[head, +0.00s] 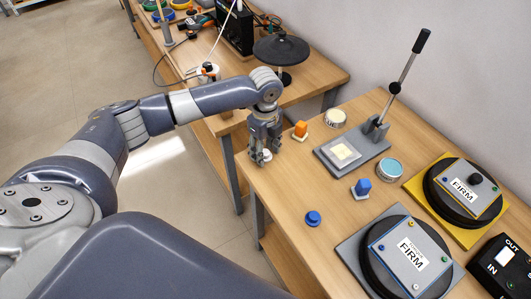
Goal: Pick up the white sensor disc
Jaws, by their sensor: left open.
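My left gripper (262,154) points down over the left edge of the near wooden table. It is open. A small white disc (266,156) shows low between its fingertips, close to the table edge. The fingers hide part of the disc, and I cannot tell if they touch it. My right gripper is not in view.
Right of the gripper are an orange-topped block (300,130), a cream round tin (335,118), a grey lever stand (352,155), a teal-topped tin (389,168) and a blue block (362,188). A blue knob (313,218) stands nearer. Two "FIRM" pads (350,245) lie right.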

